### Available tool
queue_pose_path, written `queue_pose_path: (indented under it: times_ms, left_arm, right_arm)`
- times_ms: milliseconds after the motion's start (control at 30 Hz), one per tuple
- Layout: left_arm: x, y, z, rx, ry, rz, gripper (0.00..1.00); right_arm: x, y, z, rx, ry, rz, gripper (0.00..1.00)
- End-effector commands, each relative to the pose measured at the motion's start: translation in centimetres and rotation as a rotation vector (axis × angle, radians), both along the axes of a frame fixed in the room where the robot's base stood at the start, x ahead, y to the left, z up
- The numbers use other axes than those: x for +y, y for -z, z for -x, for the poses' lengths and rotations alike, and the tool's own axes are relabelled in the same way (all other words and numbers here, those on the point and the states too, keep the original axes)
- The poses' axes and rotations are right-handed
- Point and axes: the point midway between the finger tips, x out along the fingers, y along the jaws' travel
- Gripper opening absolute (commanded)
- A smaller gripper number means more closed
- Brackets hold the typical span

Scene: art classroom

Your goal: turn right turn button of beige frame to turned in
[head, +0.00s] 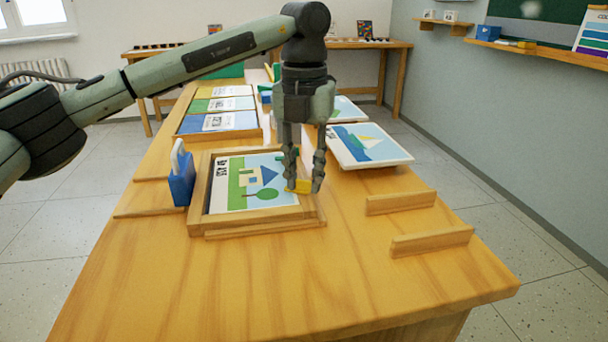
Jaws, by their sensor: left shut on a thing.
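The beige frame (204,196) lies on the wooden table, holding a picture (240,194) of a house, a blue triangle and a green tree. My left gripper (304,187) points down at the frame's right side. Its fingers are shut on a small yellow piece, the right turn button (299,187), at the frame's right edge. The fingers partly cover the button, so I cannot tell its exact angle. My right gripper is not in view.
A blue holder (181,182) stands left of the frame. A sailboat picture (368,145) lies behind right. Wooden strips (432,241) are fixed at the right. Coloured sheets (219,121) lie at the back left. The table's front (250,290) is clear.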

Motion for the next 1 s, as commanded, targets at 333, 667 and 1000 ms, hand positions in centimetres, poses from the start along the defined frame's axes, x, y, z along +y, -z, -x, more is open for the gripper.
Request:
queue_pose_path:
  times_ms: [333,667,1000]
  left_arm:
    - [0.0,0.0,-0.1,-0.003,-0.290,0.002,0.00]
    - [0.0,-0.1,0.0,-0.001,-0.450,0.002,0.00]
    - [0.0,-0.1,0.0,-0.002,-0.496,0.001,0.00]
  right_arm:
    - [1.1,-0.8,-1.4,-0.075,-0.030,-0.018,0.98]
    - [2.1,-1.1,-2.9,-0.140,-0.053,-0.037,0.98]
    - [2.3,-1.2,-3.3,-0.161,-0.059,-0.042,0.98]
